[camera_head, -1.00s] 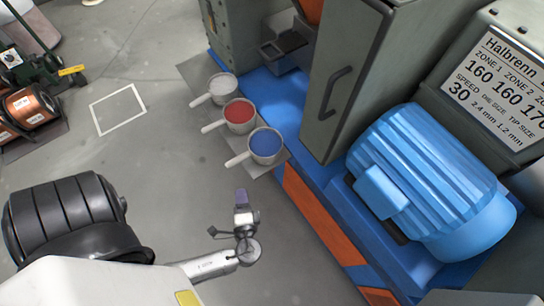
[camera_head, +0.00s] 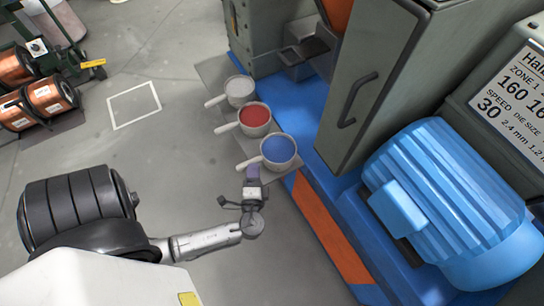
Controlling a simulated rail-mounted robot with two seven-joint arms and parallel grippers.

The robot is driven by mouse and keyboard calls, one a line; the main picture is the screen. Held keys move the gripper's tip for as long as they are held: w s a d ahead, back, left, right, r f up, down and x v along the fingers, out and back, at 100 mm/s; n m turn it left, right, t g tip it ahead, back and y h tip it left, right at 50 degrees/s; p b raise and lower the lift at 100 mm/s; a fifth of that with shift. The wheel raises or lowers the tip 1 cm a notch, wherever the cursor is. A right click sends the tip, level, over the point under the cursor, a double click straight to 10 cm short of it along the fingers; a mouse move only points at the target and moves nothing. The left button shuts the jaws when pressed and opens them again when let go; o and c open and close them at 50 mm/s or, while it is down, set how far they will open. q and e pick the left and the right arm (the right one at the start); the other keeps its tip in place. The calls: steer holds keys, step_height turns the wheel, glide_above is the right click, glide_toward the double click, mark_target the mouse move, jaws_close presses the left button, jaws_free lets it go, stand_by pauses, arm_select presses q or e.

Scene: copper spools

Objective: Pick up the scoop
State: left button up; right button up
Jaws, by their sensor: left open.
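Three scoops with pale handles pointing left stand in a diagonal row on a grey plate (camera_head: 212,72). The far scoop (camera_head: 240,91) holds light grey material, the middle scoop (camera_head: 256,119) red, and the near scoop (camera_head: 279,151) blue. All three scoops rest on the plate. My right gripper is not in view.
A blue machine base with an orange side panel (camera_head: 322,232) runs along the right of the scoops. A grey cabinet (camera_head: 375,75) and a blue motor (camera_head: 450,200) stand on it. Copper spools (camera_head: 50,95) sit at the left. The floor around the white square outline (camera_head: 134,105) is clear.

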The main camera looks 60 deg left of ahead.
mark_target(255, 159)
arm_select(q)
steer(key=b+x, duration=0.2)
steer(key=x, duration=0.2)
steer(key=shift+w+a+f, duration=0.15)
steer(key=shift+w+f, duration=0.05)
steer(key=shift+w+a, duration=0.15)
steer(key=shift+a, duration=0.15)
steer(key=shift+d, duration=0.15)
steer(key=shift+c, duration=0.5)
jaws_close()
steer(key=shift+r, duration=0.15)
